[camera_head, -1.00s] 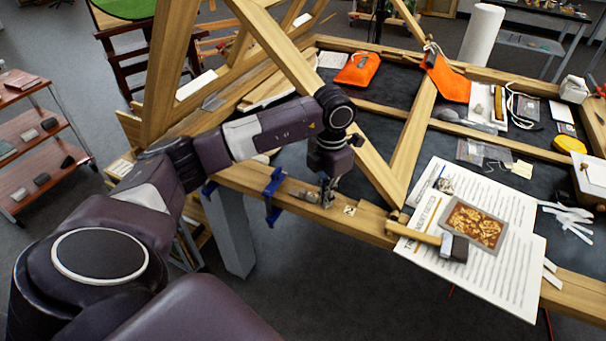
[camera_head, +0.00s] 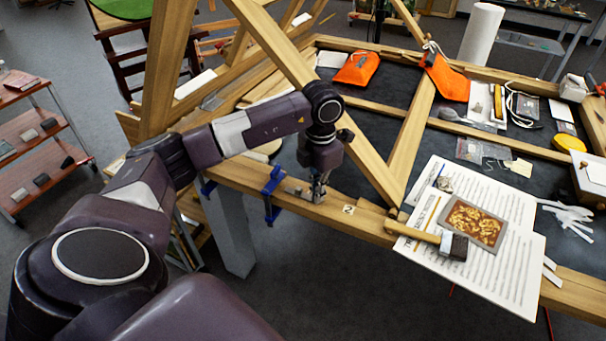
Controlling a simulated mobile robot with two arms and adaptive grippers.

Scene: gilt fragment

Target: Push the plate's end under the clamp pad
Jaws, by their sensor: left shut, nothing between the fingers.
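A blue clamp (camera_head: 272,188) grips the front wooden beam of the frame. A small grey metal plate (camera_head: 297,191) lies on the beam just right of the clamp. My left gripper (camera_head: 319,197) is shut and points down at the beam, at or very near the plate's right end; I cannot tell whether they touch. The clamp pad and the plate's left end are too small to make out, so I cannot tell whether the plate lies under the pad. My right gripper is out of view.
A small marked tag (camera_head: 349,209) lies on the beam right of my gripper. A slanting wooden brace (camera_head: 372,170) rises close behind it. A hammer (camera_head: 440,241) and a framed gilt piece (camera_head: 472,222) lie on printed sheets (camera_head: 500,268) at the right.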

